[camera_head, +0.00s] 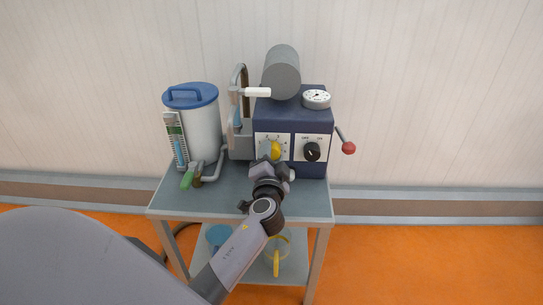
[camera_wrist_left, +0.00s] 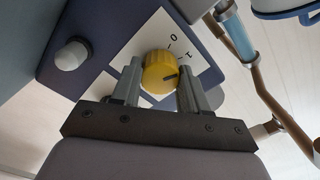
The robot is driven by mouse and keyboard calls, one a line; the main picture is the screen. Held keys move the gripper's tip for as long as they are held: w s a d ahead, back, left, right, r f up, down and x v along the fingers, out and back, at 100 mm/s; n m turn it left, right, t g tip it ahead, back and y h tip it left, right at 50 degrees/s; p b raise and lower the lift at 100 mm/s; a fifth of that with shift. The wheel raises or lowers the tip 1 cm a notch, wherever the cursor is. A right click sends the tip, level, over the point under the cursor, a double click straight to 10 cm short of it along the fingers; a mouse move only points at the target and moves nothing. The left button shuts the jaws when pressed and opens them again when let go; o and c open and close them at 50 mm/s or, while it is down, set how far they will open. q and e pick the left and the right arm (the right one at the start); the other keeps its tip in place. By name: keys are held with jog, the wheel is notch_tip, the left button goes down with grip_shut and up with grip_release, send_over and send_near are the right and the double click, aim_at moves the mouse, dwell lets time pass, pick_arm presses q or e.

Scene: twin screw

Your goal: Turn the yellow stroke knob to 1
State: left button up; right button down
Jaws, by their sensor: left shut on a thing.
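The yellow stroke knob (camera_head: 275,149) sits on a white scale plate on the front of the dark blue machine (camera_head: 290,116). In the left wrist view the knob (camera_wrist_left: 158,74) lies between the two grey fingers of my left gripper (camera_wrist_left: 159,88), which is shut on it. A dark mark shows on the knob's right side, and the printed 0 and 1 are on the plate beyond it. In the head view my left gripper (camera_head: 271,162) reaches the knob from below and in front, hiding part of it and the scale. My right gripper is not in view.
A black knob (camera_head: 312,152) is right of the yellow one. A red-ended lever (camera_head: 348,148) sticks out at the right. A white canister with a blue lid (camera_head: 192,97) and pipes stand left. The grey cart top (camera_head: 230,199) is mostly clear in front.

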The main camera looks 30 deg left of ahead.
pick_arm(q)
jog(key=shift+r, duration=0.1)
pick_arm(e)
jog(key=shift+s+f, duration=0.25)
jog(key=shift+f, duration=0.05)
pick_arm(q)
jog(key=o, duration=1.1)
jog(key=shift+c, duration=0.2)
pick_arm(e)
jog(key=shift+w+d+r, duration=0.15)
